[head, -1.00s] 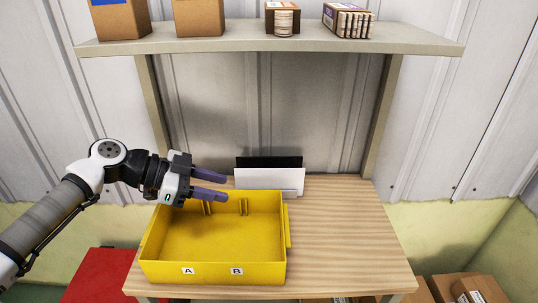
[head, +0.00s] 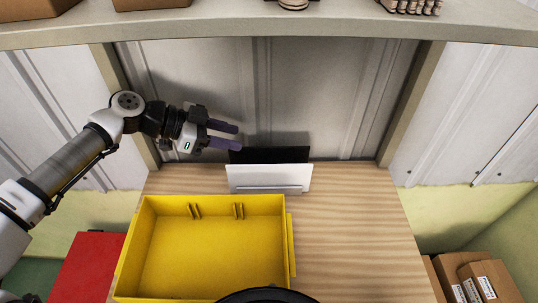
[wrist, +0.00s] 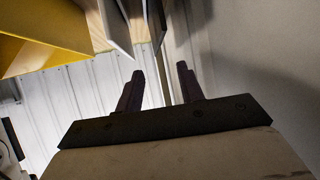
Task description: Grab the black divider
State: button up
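The black divider (head: 270,155) stands upright at the back of the wooden table, behind a white divider (head: 268,177). Only its upper part shows above the white one in the head view. In the wrist view the black divider (wrist: 155,20) shows as a dark panel edge at the top, beside the white panel (wrist: 116,24). My gripper (head: 238,136) is open and empty. It is just left of and above the black divider's left top corner, with its purple fingers pointing right. In the wrist view the fingertips (wrist: 160,70) are apart with nothing between them.
A yellow bin (head: 213,246) sits on the table's left front and shows in the wrist view (wrist: 45,35). The wooden table (head: 355,235) is clear on the right. A shelf (head: 250,26) with boxes hangs above. The corrugated wall (head: 320,90) is close behind the dividers.

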aim_at(266, 147)
jog(key=p+x, duration=0.3)
jog(key=x, duration=0.6)
jog(key=shift+s+d+f, duration=0.1)
jog(key=shift+f, duration=0.15)
grip_shut()
